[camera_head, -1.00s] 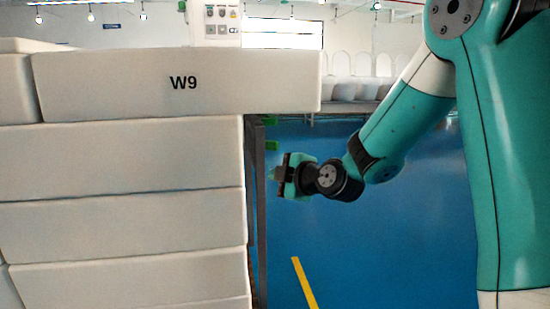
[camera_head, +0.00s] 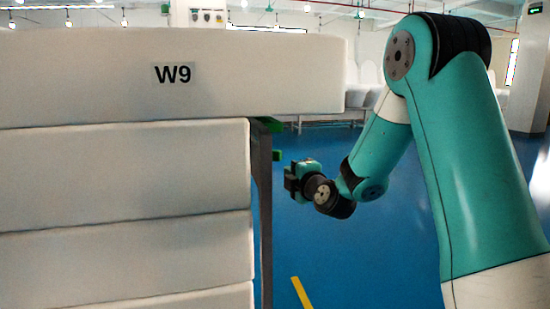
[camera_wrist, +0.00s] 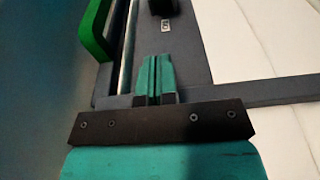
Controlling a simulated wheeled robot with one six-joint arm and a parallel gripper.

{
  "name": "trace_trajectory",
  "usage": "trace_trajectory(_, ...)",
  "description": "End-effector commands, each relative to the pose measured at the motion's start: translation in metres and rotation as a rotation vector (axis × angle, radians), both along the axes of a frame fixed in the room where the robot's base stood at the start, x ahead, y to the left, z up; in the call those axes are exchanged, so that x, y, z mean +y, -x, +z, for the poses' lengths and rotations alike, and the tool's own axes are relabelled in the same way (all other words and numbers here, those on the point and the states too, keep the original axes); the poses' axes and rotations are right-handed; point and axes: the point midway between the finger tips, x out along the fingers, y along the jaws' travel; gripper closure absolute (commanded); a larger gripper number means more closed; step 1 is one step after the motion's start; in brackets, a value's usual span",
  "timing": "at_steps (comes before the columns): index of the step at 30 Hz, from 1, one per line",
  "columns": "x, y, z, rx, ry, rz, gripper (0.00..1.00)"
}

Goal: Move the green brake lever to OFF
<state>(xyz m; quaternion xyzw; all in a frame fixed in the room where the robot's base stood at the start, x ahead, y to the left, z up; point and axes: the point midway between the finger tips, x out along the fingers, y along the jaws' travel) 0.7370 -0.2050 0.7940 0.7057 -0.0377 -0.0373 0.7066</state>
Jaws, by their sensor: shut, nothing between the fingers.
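A green curved handle (camera_wrist: 97,30) stands out from the dark frame at the upper left of the wrist view. I cannot tell whether it is the brake lever. Two small green parts, an upper one (camera_head: 270,123) and a lower one (camera_head: 277,155), show at the frame post in the head view. My gripper (camera_head: 289,182) is just right of the post and below the lower green part. In the wrist view my gripper (camera_wrist: 155,60) is shut and empty, with its fingertips over the dark frame, right of and apart from the green handle. No OFF marking is readable.
A stack of white blocks, the top one marked W9 (camera_head: 120,80), fills the left. A dark post (camera_head: 264,220) runs down its right edge. A small white label (camera_wrist: 166,22) and a black block (camera_wrist: 162,6) sit on the frame. Blue floor (camera_head: 370,260) is open on the right.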

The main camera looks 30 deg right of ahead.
Motion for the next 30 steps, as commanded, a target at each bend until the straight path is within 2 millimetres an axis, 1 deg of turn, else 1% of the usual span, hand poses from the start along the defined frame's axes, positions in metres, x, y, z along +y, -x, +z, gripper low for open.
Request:
trace_trajectory(8, 0.001, -0.001, 0.000, 0.000, -0.001, 0.002, 1.00)
trace_trajectory(11, 0.001, -0.006, 0.001, 0.002, -0.001, 0.003, 1.00)
trace_trajectory(13, -0.001, -0.013, 0.002, 0.001, 0.000, 0.003, 1.00)
trace_trajectory(17, -0.003, -0.036, 0.002, 0.001, 0.000, 0.004, 1.00)
trace_trajectory(21, -0.006, -0.067, 0.001, 0.000, 0.000, 0.004, 1.00)
trace_trajectory(26, -0.009, -0.100, 0.000, 0.000, 0.000, 0.002, 1.00)
trace_trajectory(30, -0.028, -0.113, -0.002, 0.000, -0.002, -0.003, 1.00)
